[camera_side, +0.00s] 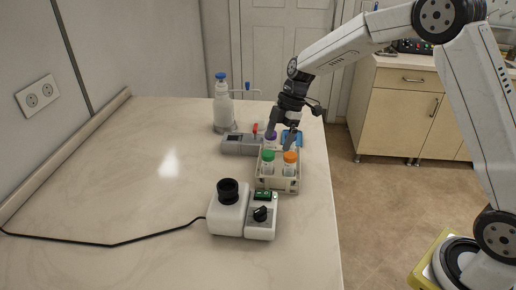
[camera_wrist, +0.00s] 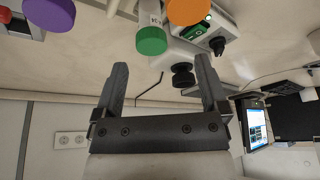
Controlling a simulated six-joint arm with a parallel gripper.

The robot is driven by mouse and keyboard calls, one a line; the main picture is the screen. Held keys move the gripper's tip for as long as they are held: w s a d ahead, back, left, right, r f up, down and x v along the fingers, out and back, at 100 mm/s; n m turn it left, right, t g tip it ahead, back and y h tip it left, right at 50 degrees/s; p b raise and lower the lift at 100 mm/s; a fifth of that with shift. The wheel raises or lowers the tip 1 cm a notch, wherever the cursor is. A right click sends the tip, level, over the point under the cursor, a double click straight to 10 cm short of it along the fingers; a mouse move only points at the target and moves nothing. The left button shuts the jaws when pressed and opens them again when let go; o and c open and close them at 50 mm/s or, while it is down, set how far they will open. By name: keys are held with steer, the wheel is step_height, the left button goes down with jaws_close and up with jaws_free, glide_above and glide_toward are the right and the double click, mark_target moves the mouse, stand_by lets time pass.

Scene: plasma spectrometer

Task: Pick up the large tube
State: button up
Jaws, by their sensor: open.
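A rack (camera_side: 279,184) on the counter holds capped tubes: a green-capped tube (camera_side: 268,157), an orange-capped tube (camera_side: 290,157) and a purple-capped tube (camera_side: 271,136) behind them. I cannot tell which is the large tube. My gripper (camera_side: 281,131) is open and empty over the back of the rack, close to the purple cap. In the wrist view, my open fingers (camera_wrist: 161,66) have the green cap (camera_wrist: 151,41) ahead of them, the orange cap (camera_wrist: 188,9) at the top and the purple cap (camera_wrist: 50,13) at upper left. The tube bodies are mostly hidden.
A white device with a black cup and a knob (camera_side: 229,211) stands in front of the rack. A grey device (camera_side: 237,144) is left of the rack, and a blue-capped bottle (camera_side: 221,108) stands behind it. A black cable (camera_side: 115,244) crosses the counter. The counter's left is clear.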

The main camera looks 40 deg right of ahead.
mark_target(268, 153)
steer(key=shift+w+n, duration=0.4)
steer(key=shift+n, duration=0.1)
steer(key=shift+a+x, duration=0.15)
steer(key=shift+x, duration=1.8)
steer(key=shift+a+x, duration=0.1)
steer(key=shift+x, duration=1.8)
steer(key=shift+w+r, duration=0.1)
steer(key=shift+w, duration=0.05)
jaws_close()
